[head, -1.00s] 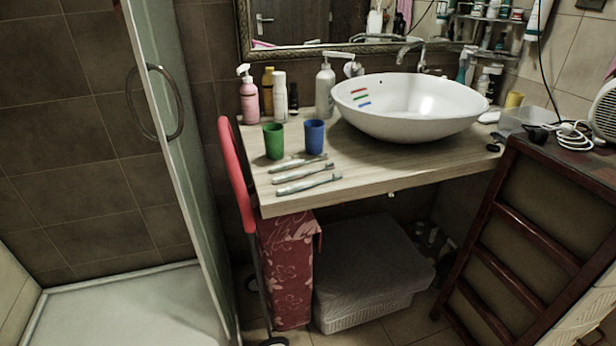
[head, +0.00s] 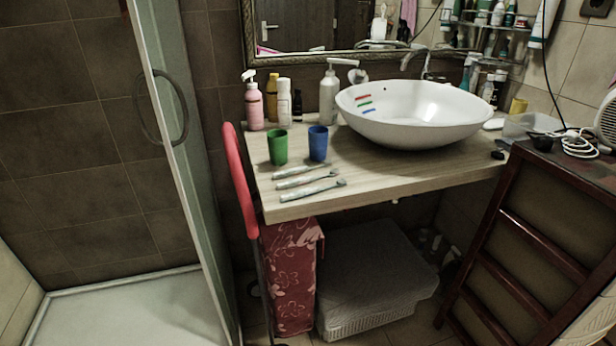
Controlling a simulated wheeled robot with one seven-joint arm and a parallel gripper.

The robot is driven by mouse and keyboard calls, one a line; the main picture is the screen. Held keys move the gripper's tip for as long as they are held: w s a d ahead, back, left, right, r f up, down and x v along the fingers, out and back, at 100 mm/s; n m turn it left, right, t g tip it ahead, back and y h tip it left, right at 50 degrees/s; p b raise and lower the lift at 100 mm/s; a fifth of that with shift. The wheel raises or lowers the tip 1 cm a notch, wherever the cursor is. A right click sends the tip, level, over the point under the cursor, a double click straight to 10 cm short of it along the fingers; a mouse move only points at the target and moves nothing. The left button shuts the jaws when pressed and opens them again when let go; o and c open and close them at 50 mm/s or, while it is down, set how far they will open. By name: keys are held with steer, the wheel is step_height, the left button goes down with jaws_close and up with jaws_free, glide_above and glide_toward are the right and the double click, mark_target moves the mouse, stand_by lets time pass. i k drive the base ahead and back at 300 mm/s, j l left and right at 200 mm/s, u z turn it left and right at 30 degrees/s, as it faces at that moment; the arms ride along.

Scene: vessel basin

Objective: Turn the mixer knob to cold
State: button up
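A chrome mixer tap (head: 416,60) stands behind the white vessel basin (head: 440,118) on the wooden counter, its spout pointing left over the bowl. Its knob is too small and dark at this distance to make out its setting. Short red, green and blue stripes (head: 363,103) show on the bowl's inner left wall. My gripper is not in view.
Left of the basin stand a green cup (head: 277,147), a blue cup (head: 318,143), a pink bottle (head: 254,105) and other bottles. Several toothbrushes (head: 307,188) lie at the counter's front. A dark wooden cabinet (head: 540,220) stands right; a glass shower door (head: 180,170) stands left.

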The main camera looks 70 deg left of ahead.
mark_target(360, 74)
steer(key=u, duration=2.45)
steer(key=k+l+z, duration=0.15)
steer(key=z, duration=0.25)
steer(key=i+j+u, duration=0.15)
steer(key=u, duration=0.25)
